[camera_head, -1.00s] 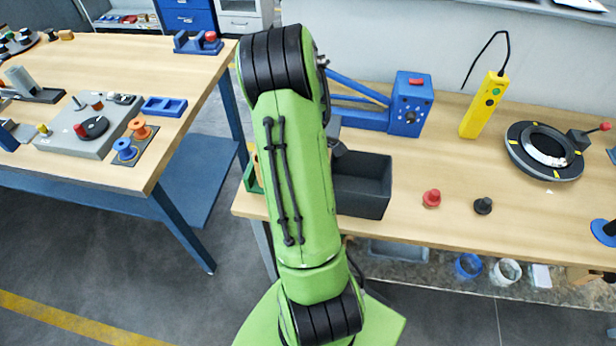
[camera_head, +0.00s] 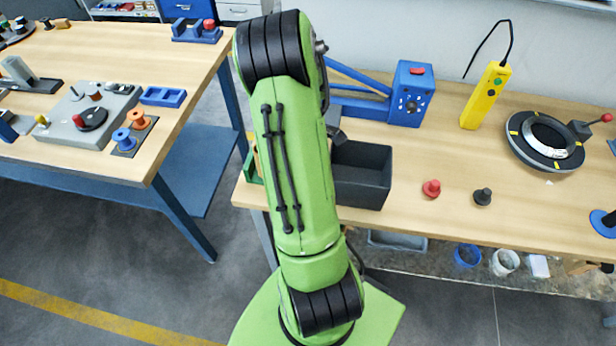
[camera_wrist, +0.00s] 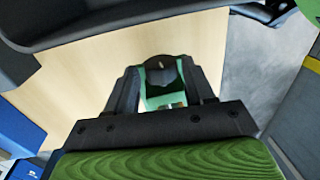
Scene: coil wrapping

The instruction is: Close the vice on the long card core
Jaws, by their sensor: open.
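My gripper (camera_wrist: 162,88) shows in the wrist view with its two dark fingers apart over the light wooden bench. A green part (camera_wrist: 152,103) with a dark shape on it shows between and beyond the fingers; it is probably the vice, and I cannot tell whether they touch it. In the head view my green arm hides the gripper. A piece of a green fixture (camera_head: 252,165) shows at the bench's left end, mostly behind the arm, with a sliver of tan beside it. I cannot make out the long card core or the vice's jaws clearly.
A black open bin (camera_head: 362,175) stands right of my arm. Behind it is a blue machine (camera_head: 410,94). A yellow pendant (camera_head: 485,96), a black ring fixture (camera_head: 546,140), and red (camera_head: 431,188) and black (camera_head: 483,196) knobs are further right. Another table (camera_head: 130,60) stands left across a gap.

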